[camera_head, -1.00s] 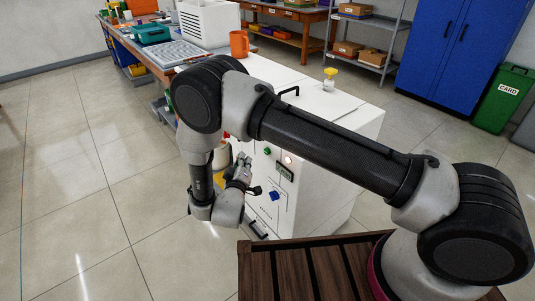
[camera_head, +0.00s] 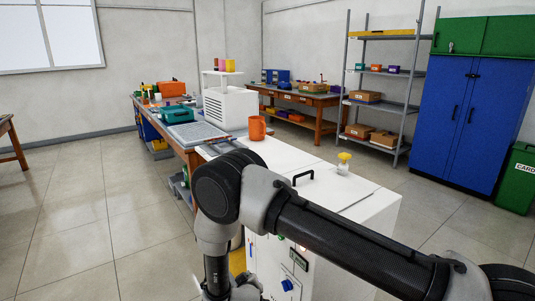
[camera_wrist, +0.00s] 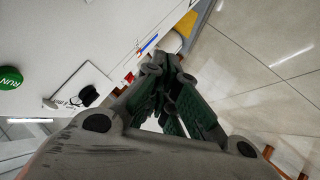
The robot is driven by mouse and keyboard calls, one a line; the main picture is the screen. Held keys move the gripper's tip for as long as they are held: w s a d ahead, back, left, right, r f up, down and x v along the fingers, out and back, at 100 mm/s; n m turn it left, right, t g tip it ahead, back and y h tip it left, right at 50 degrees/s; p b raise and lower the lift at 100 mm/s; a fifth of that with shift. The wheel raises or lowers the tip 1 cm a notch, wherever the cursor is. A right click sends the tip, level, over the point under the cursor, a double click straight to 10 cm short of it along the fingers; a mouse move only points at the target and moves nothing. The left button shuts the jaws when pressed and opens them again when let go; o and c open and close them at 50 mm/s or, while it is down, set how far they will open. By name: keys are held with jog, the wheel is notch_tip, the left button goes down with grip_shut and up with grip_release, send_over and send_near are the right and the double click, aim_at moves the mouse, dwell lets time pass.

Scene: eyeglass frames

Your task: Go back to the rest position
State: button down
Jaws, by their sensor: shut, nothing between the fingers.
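My gripper (camera_wrist: 165,112) shows in the wrist view with its fingers together and nothing between them. It points along the front of a white machine (camera_wrist: 60,40), with a green RUN button (camera_wrist: 10,78) at the left edge. In the head view the white machine (camera_head: 345,215) stands right of centre, with a blue knob (camera_head: 287,285) on its front. My arm crosses in front of it, and my gripper is cut off at the bottom of that view.
A workbench (camera_head: 190,150) with a teal case (camera_head: 177,114) is behind. Blue cabinets (camera_head: 475,125) and a green bin (camera_head: 518,180) are at right. Open tiled floor (camera_head: 90,230) lies left.

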jog(key=s+a+r+g+y, duration=0.1)
jog(key=s+r+g+y, duration=0.1)
jog(key=s+r+g, duration=0.35)
jog(key=s+d+r+m+g, duration=0.1)
jog(key=s+d+r+g, duration=0.25)
jog(key=r, duration=0.25)
jog(key=s+d+r+g, duration=0.2)
jog(key=d+r, duration=0.2)
jog(key=r, duration=0.2)
jog(key=s+d+r+m+t, duration=0.1)
jog(key=s+d+r, duration=0.4)
jog(key=d+r, duration=0.5)
jog(key=s+d+r+m+t+h, duration=0.1)
jog(key=s+d+r, duration=0.4)
jog(key=d+r, duration=0.6)
jog(key=s+d+r+m+t+h, duration=0.1)
jog(key=s+d+r+m, duration=0.3)
jog(key=d+r, duration=0.7)
jog(key=s+d+t, duration=0.1)
jog(key=d, duration=0.2)
